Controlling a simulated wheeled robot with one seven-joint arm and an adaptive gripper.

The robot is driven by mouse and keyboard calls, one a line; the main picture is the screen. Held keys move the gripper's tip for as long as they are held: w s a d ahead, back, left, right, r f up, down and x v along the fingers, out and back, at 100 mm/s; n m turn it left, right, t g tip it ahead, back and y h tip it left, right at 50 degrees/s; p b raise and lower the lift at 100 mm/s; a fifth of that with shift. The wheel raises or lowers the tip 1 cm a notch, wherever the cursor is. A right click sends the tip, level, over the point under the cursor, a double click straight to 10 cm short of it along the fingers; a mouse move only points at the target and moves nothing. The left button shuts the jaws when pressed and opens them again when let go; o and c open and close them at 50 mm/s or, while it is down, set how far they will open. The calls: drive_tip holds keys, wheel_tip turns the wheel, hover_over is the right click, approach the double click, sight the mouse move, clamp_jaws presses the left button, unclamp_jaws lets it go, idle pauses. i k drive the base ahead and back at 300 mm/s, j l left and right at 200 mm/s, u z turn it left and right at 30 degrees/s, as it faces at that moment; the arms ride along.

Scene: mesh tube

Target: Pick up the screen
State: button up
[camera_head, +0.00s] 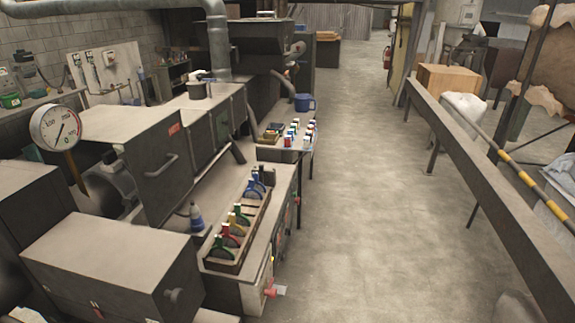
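I cannot make out anything that is clearly a screen in the head view. My gripper is not in view, so neither its opening nor its place relative to anything shows. A round white pressure gauge (61,128) stands at the left, above the grey machinery. A wooden tray (228,263) on the workbench holds several round tools with green, red, yellow and blue parts.
A blue mug (304,102) and small coloured containers (300,130) stand on a farther bench. The concrete floor (370,190) between is clear.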

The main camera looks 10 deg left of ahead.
sight(260, 187)
drive_tip(key=i+u, duration=0.15)
drive_tip(key=i, duration=0.4)
drive_tip(key=i+l+u, duration=0.1)
drive_tip(key=i, duration=0.45)
drive_tip(key=i+l+u, duration=0.15)
drive_tip(key=i, duration=0.45)
drive_tip(key=i+u, duration=0.35)
drive_tip(key=i+l+u, duration=0.15)
drive_tip(key=i+u, duration=0.15)
drive_tip(key=i, duration=0.25)
drive_tip(key=i+l+u, duration=0.2)
drive_tip(key=i+u, duration=0.15)
drive_tip(key=i, duration=0.05)
